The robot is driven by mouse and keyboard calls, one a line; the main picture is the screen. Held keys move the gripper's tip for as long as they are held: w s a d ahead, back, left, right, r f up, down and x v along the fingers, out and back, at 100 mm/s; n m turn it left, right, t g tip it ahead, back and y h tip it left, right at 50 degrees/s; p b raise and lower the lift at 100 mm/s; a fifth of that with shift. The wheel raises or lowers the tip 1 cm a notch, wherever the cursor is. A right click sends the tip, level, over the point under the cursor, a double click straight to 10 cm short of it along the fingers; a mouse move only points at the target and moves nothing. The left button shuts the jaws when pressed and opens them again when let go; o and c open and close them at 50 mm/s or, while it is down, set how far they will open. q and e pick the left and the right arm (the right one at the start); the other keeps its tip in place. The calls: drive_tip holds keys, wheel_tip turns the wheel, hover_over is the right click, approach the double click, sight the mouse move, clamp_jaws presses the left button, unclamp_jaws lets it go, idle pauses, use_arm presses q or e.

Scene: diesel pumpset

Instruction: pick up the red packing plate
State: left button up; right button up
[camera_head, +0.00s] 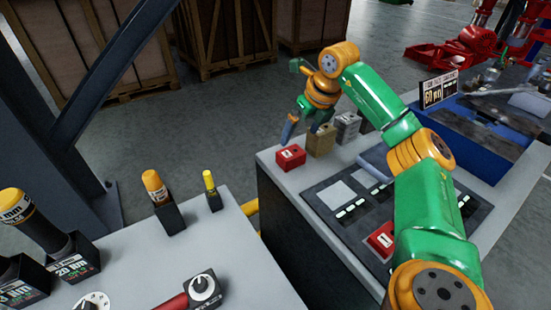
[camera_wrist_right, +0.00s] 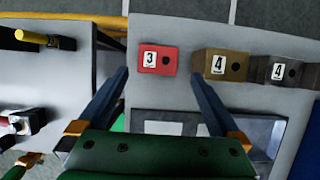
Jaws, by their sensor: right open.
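A second red block (camera_head: 382,238) with a white label sits on the dark panel, partly beside my arm. I cannot tell by look alone which one is the packing plate. My right gripper (camera_head: 304,124) is open and empty above the first red block; its fingertips (camera_wrist_right: 161,79) lie either side of that block in the wrist view, apart from it.
A tan block (camera_head: 321,140) and a grey block (camera_head: 347,127), both labelled "4" in the wrist view, stand in a row beside the red one. A blue tray (camera_head: 483,170) is at the right. A nearer bench (camera_head: 235,262) holds several tools; a gap separates the benches.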

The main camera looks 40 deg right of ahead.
sight(291, 152)
drive_tip(key=x, duration=0.7)
drive_tip(key=shift+s+a+f, duration=0.1)
drive_tip(key=shift+a+f, duration=0.1)
drive_tip(key=shift+f, duration=0.3)
clamp_jaws()
drive_tip(key=shift+r, duration=1.55)
use_arm(q)
drive_tip(key=shift+f+b, duration=0.35)
drive_tip(key=shift+f, duration=0.45)
use_arm(e)
drive_tip(key=s+a+r, duration=0.8)
drive_tip(key=s+r, duration=0.2)
drive_tip(key=s, duration=0.1)
drive_tip(key=shift+a, duration=0.2)
